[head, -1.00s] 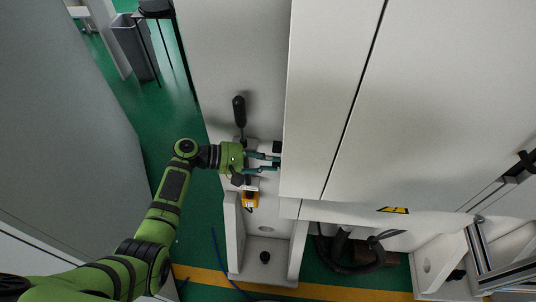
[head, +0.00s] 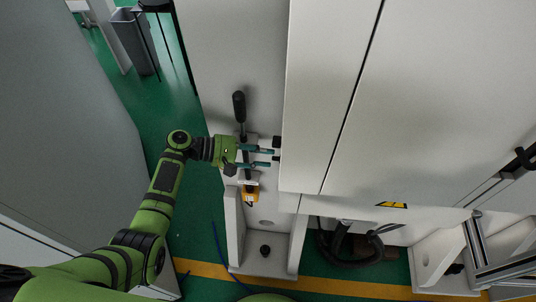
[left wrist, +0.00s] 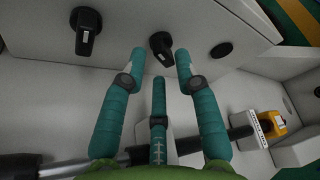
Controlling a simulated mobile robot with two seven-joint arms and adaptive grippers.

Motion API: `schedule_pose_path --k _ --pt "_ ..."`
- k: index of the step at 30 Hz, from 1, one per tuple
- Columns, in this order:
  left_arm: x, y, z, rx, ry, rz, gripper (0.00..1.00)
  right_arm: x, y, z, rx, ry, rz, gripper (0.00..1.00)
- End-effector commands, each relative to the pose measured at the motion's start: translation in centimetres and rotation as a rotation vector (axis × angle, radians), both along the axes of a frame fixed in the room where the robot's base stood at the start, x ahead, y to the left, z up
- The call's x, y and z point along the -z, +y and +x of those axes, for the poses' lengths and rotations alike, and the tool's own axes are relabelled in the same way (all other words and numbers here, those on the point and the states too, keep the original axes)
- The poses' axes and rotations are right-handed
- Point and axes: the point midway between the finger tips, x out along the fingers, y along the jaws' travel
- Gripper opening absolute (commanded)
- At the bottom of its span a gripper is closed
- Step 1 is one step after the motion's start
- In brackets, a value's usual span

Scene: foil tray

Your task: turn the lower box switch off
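The lower box switch (left wrist: 160,45) is a black rotary knob on the white cabinet face in the left wrist view, its handle tilted toward lower right. The upper black switch (left wrist: 86,32) is to its left, with a pale mark on its handle. My left gripper (left wrist: 160,60) is open, its teal fingertips on either side of the lower switch, with no clear contact. In the head view the left gripper (head: 271,157) is by the cabinet side, near a small dark knob (head: 277,141). My right gripper is not in view.
A round black button (left wrist: 221,49) sits right of the lower switch. A black-handled lever (head: 239,105) and a yellow device (head: 251,193) are close to the left gripper. The cabinet (head: 320,100) blocks the right side. Green floor shows at left.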

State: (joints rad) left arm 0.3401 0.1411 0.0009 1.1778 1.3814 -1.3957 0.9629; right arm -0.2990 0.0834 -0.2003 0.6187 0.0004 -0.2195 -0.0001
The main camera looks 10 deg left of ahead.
Motion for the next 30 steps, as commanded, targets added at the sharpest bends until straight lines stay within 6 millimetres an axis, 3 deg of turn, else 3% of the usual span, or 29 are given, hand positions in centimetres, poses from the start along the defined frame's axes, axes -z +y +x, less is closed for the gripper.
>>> schedule_pose_path --k 6,13,26,28,29,30 --pt "-1.5 4.5 -1.0 -0.002 -0.001 0.005 0.31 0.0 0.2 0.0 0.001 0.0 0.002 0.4" --pt "-2.8 8.2 -1.8 -0.002 0.0 0.003 0.31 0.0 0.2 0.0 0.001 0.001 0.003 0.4" --pt "-3.3 9.3 -2.1 0.0 0.001 0.0 0.31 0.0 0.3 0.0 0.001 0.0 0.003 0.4" --pt "-3.1 9.3 -2.1 -0.001 0.003 0.003 0.07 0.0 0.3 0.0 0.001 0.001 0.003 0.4" --pt "-2.6 9.3 -2.2 -0.004 0.005 0.008 0.0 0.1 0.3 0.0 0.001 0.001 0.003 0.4" --pt "-1.6 9.3 -2.3 -0.011 0.009 0.024 0.0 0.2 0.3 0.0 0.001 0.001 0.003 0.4"
